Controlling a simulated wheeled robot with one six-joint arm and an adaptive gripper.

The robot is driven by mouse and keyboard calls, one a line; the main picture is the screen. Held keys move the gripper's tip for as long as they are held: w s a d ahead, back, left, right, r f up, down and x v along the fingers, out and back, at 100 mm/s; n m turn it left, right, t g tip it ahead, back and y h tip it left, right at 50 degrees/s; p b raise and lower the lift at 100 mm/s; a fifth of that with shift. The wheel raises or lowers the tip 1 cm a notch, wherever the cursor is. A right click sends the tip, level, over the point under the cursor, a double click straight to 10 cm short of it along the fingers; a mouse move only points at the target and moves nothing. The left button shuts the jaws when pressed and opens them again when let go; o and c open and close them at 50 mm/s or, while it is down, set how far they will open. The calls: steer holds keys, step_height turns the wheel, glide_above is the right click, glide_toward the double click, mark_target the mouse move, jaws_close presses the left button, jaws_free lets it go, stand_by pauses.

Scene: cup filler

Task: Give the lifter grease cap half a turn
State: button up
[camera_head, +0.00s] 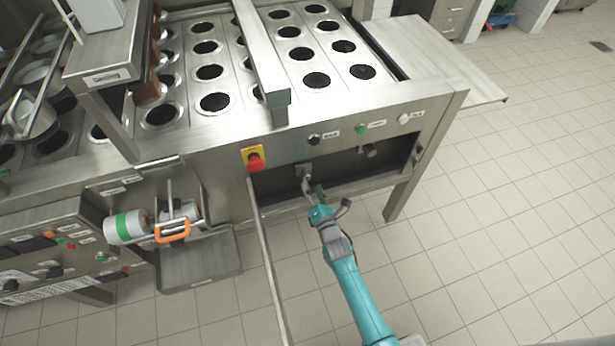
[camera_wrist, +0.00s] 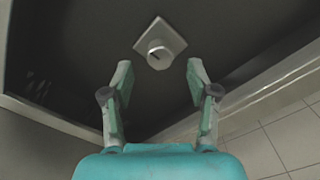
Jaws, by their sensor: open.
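The grease cap (camera_wrist: 159,55) is a small pale round knob with a dark line on its face. It sits on a square light plate (camera_wrist: 172,38) on the dark inner wall of the machine's open bay. In the wrist view my gripper (camera_wrist: 157,78) is open, its two fingertips to the left and right of the cap and a little below it in the picture. No contact shows. In the head view my gripper (camera_head: 308,184) reaches into the bay, and the plate (camera_head: 303,170) shows just beyond it; the cap is too small to make out there.
The bay's lower ledge (camera_wrist: 262,92) runs along the right in the wrist view. In the head view an opened door panel (camera_head: 268,265) stands left of my arm. A red emergency button (camera_head: 256,161) and several small knobs sit above the bay. Another dark knob (camera_head: 370,150) is inside at right.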

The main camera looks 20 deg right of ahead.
mark_target(308, 178)
steer(key=shift+w, duration=2.7)
jaws_close()
steer(key=shift+m, duration=0.3)
